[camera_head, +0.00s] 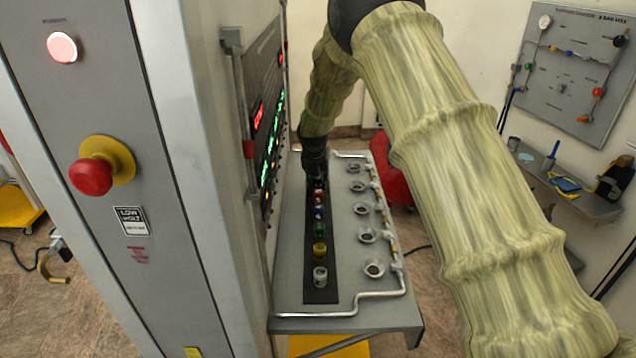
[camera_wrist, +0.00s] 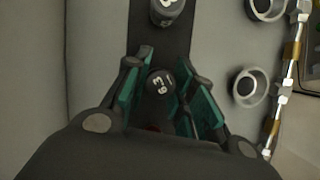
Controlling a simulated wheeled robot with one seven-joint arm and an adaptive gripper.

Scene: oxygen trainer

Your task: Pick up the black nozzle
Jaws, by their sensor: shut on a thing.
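The black nozzle (camera_wrist: 160,82), marked with white characters, is between the teal-padded fingers of my gripper (camera_wrist: 162,92) in the wrist view. My gripper is shut on it, low over the dark strip. In the head view my gripper (camera_head: 316,176) is at the far end of the nozzle row and mostly hides the black nozzle. I cannot tell whether the nozzle is clear of the strip.
Red (camera_head: 319,197), blue (camera_head: 319,212), green (camera_head: 319,230), yellow (camera_head: 319,250) and grey (camera_head: 320,276) nozzles stand nearer on the dark strip. Another dark nozzle (camera_wrist: 166,10) stands beyond. Ring sockets (camera_head: 367,235) and a pipe run right; the panel (camera_head: 262,125) rises left.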

